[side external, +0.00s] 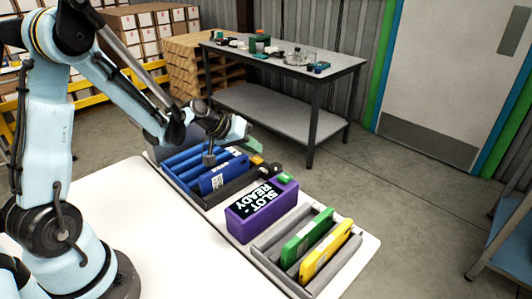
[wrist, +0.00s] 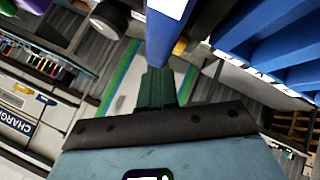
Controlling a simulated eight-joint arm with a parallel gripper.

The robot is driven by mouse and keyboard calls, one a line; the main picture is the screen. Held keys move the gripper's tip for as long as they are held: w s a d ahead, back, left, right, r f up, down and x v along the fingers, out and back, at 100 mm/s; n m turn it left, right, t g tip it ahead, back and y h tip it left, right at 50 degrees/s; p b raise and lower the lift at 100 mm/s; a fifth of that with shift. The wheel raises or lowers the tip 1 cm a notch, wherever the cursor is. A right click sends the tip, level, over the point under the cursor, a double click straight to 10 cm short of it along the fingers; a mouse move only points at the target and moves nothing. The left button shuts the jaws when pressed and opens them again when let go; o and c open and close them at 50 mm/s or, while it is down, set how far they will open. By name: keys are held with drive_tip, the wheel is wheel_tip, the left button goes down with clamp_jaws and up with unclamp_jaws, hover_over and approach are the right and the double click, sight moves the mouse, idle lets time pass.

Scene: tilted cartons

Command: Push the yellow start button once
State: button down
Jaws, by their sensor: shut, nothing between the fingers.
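A small yellow part, which looks like the start button (side external: 256,160), shows in the side view at the far right end of the blue carton rack, beside a black round part. In the wrist view a yellow piece (wrist: 180,46) peeks out beside a blue carton and is mostly hidden; I cannot tell if it is the same part. My gripper (side external: 209,159) is above the blue cartons, left of the yellow part and apart from it. In the wrist view its dark fingers (wrist: 157,86) are together and empty.
Blue cartons (side external: 225,178) lean in a dark rack under my gripper. A purple box (side external: 245,224) reading "SLOT READY", with a green top piece (side external: 285,177), stands in front. A grey tray (side external: 268,263) holds a green carton (side external: 308,236) and a yellow carton (side external: 325,252). The white table's left part is clear.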

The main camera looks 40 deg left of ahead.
sight(252, 160)
drive_tip(key=shift+f, duration=0.1)
idle(0.6)
drive_tip(key=shift+f, duration=0.35)
drive_tip(key=shift+f, duration=0.6)
idle(0.9)
drive_tip(key=shift+r, duration=0.9)
drive_tip(key=shift+r, duration=2.55)
drive_tip(key=shift+s, duration=0.1)
